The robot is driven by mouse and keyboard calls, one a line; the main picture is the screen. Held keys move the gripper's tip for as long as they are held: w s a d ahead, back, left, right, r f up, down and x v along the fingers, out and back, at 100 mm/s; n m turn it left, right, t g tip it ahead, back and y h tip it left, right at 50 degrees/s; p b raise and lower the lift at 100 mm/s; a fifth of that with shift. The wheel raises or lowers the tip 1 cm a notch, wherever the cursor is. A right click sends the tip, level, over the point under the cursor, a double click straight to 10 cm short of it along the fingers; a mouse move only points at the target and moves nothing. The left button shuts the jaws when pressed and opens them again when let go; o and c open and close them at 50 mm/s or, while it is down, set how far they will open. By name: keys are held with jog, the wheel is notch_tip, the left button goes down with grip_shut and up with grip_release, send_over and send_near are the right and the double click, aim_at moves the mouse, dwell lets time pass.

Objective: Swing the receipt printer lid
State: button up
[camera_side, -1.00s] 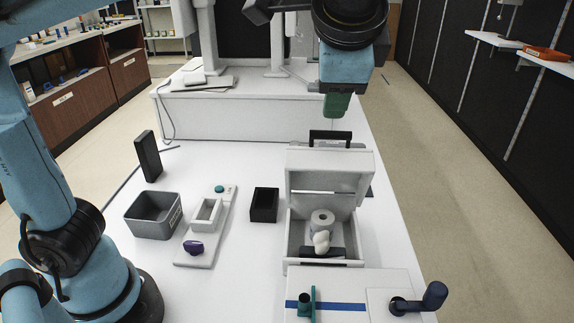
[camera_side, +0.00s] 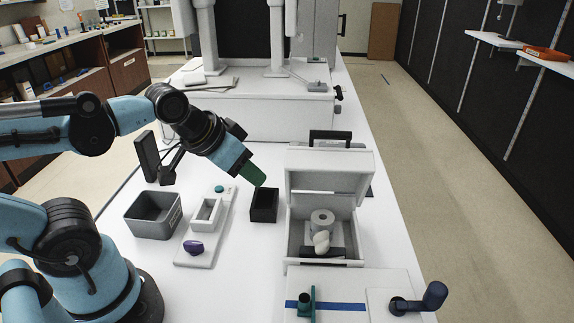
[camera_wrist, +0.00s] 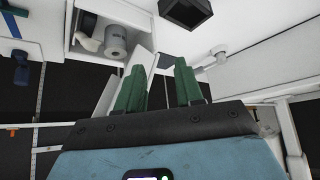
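The receipt printer (camera_side: 294,245) is a white box at the right of the table, with its lid (camera_side: 331,177) standing raised at the back. A paper roll (camera_side: 322,219) and a lumpy pale piece sit inside the open box. The wrist view shows the roll (camera_wrist: 116,42) and part of the printer at upper left. My gripper (camera_side: 256,178) is left of the printer, above and just behind the small black box, touching nothing that I can see. In the wrist view its two green fingers (camera_wrist: 160,72) are apart with nothing held between them.
A small black box (camera_side: 264,213) stands left of the printer. Further left are a white tray (camera_side: 193,262) with a purple knob, a grey bin (camera_side: 142,231) and an upright dark block (camera_side: 147,156). A white panel with a dark-blue handle (camera_side: 434,296) is in front.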

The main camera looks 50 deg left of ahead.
notch_tip(320, 180, up, 22)
jog(key=shift+w+d+m+g+y, duration=0.5)
jog(key=shift+w+d+m+g, duration=2.6)
jog(key=shift+w+d+m, duration=1.75)
jog(key=shift+n, duration=0.35)
jog(key=f, duration=0.9)
jog(key=w+f, duration=0.1)
jog(key=f, duration=0.3)
jog(key=shift+f, duration=0.3)
jog(key=shift+r, duration=0.1)
grip_shut()
